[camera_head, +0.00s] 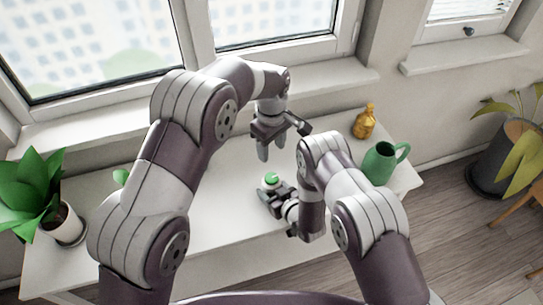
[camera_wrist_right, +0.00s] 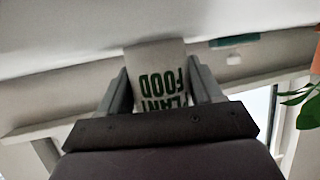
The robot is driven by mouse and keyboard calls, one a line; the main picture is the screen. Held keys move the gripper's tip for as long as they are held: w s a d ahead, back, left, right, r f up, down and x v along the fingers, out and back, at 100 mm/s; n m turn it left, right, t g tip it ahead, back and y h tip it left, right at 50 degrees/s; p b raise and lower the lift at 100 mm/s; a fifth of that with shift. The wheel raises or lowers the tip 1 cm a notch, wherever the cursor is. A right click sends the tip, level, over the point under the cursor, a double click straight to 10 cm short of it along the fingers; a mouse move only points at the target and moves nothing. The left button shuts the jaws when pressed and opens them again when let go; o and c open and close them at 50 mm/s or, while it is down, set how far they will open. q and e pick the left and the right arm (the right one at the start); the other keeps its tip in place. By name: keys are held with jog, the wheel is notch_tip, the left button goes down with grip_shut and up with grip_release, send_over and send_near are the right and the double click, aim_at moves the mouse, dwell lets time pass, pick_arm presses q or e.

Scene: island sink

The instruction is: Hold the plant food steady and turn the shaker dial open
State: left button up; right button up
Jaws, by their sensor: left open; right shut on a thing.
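A green jug (camera_head: 381,163) and an amber bottle (camera_head: 364,121) stand at the table's right end. A potted plant (camera_head: 62,222) stands at the left. The white table (camera_head: 215,235) is clear around the container. The window wall borders the back.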

dwell(0.3)
